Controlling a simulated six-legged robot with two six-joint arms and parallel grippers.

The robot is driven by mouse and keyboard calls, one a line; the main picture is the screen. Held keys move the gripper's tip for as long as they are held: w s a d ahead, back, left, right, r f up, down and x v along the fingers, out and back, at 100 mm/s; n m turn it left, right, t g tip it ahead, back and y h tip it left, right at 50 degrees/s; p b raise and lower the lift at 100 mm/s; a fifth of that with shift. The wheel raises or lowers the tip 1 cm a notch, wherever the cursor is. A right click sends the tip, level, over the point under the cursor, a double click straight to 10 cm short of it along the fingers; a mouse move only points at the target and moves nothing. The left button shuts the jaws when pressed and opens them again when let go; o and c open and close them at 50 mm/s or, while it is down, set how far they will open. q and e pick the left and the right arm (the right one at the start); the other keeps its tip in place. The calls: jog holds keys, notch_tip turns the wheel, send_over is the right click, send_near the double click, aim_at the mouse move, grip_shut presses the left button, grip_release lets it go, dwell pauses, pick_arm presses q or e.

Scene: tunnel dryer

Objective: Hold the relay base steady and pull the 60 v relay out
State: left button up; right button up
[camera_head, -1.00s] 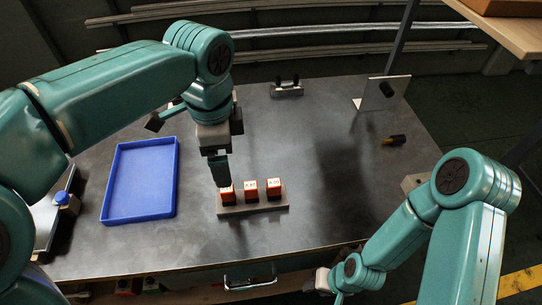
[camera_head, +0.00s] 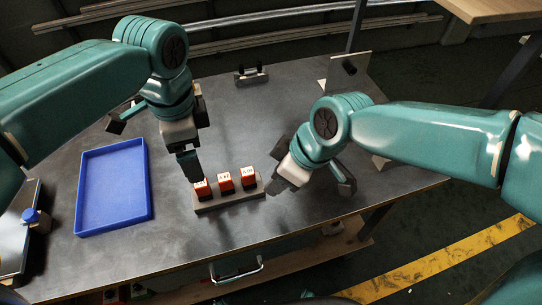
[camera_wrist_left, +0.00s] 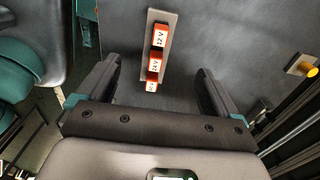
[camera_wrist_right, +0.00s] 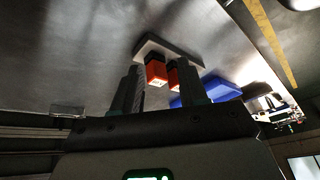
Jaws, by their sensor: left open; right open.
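The grey relay base (camera_head: 232,202) lies on the dark table with three orange-red relays in a row. My left gripper (camera_head: 192,172) is open, pointing down over the left relay (camera_head: 202,188). In the left wrist view labels read 12 V (camera_wrist_left: 160,36) on the far relay and 24 V (camera_wrist_left: 154,66) on the middle one; the nearest label is too small to read. My right gripper (camera_head: 283,185) is open beside the base's right end, near the right relay (camera_head: 248,177). The right wrist view shows the base (camera_wrist_right: 170,45) with two relays beyond the fingers; the third is hidden.
An empty blue tray (camera_head: 83,190) lies on the left of the table. A small bracket (camera_head: 251,77) stands at the back, and an upright plate (camera_head: 350,68) at the back right. Table in front of the tray is clear.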

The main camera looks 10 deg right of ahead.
aim_at(207, 193)
pick_arm(q)
notch_tip(207, 193, down, 16)
jog(key=shift+f, duration=0.15)
pick_arm(e)
jog(key=shift+t, duration=0.7)
jog(key=r, duration=0.1)
jog(key=w+a+r, duration=0.1)
jog(key=w+r, duration=0.1)
jog(key=shift+a+r, duration=0.1)
jog(key=shift+a, duration=0.2)
pick_arm(q)
jog(key=shift+s, duration=0.1)
